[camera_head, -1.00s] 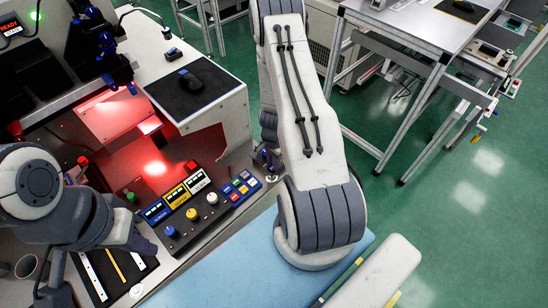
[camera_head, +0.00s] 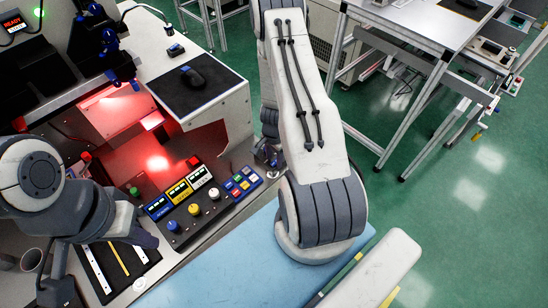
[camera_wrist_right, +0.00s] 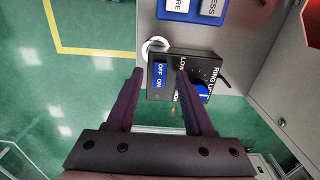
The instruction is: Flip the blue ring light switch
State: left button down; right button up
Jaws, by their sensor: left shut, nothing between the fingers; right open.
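The blue OFF/ON rocker switch (camera_wrist_right: 160,76) is on a black ring light box (camera_wrist_right: 205,68) with a blue knob (camera_wrist_right: 202,92) in the right wrist view. My right gripper (camera_wrist_right: 159,74) is open, its two dark fingers on either side of the switch in the picture. Nothing is held, and I cannot tell if a finger touches the box. In the head view my right gripper (camera_head: 268,154) is small and partly hidden by my arm; I cannot make out the switch there. My left gripper (camera_head: 145,238) is shut and empty at the lower left.
A panel with displays and blue, yellow and white knobs (camera_head: 194,208) stands beside a blue button box (camera_head: 243,184). That box's edge (camera_wrist_right: 193,17) also tops the wrist view. A mouse (camera_head: 193,76) lies on a black pad. A red-lit work area (camera_head: 155,160) lies left. Green floor is open at right.

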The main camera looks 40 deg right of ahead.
aim_at(274, 163)
notch_tip(274, 163, up, 10)
jog(key=p, duration=0.9)
jog(key=shift+f, duration=0.1)
jog(key=w+a+r+n+y+b, duration=0.1)
jog(key=w+a+r+n, duration=0.2)
jog(key=a+r, duration=0.25)
jog(key=w+a+r+n+b, duration=0.1)
jog(key=w+a+r+n, duration=0.1)
jog(key=a+r+n, duration=0.3)
jog(key=s+a+r+n+b, duration=0.1)
jog(key=s+a+r+n, duration=0.2)
jog(key=a, duration=0.4)
jog(key=s+a+r+n+b, duration=0.1)
jog(key=a+r+n, duration=0.1)
jog(key=a+r, duration=0.4)
jog(key=s+a+r+n+b, duration=0.1)
jog(key=s+a+r+n, duration=0.2)
jog(key=s+n, duration=0.2)
jog(key=s+a+r+n+b, duration=0.2)
jog(key=s+n, duration=0.4)
jog(key=s, duration=0.6)
notch_tip(274, 163, up, 2)
jog(key=shift+s+a+r, duration=0.15)
jog(key=shift+a, duration=0.65)
